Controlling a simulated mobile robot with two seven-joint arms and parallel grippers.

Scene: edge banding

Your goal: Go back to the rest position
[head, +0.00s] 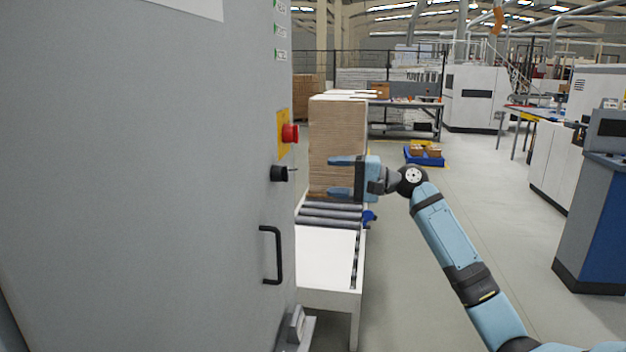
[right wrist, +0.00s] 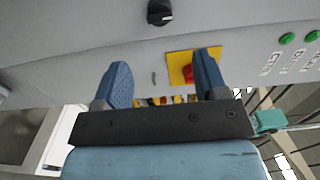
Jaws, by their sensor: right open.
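My right gripper (head: 342,177) is open and empty in the head view, its fingers pointing left toward the grey cabinet (head: 150,180). In the right wrist view its two blue fingers (right wrist: 164,82) stand apart with nothing between them. The cabinet carries a red button on a yellow plate (head: 284,134), a black rotary knob (head: 279,173) and a black handle (head: 272,255). The knob also shows in the right wrist view (right wrist: 159,12), and the red button (right wrist: 188,74) shows partly behind the right finger. The fingers appear apart from the cabinet. My left gripper is not in view.
A roller conveyor (head: 330,215) with a white bed stands below my right gripper. A tall stack of boards (head: 337,140) is behind it. A blue bin (head: 424,156) sits on the floor farther back. Machines line the right side. The grey floor between is clear.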

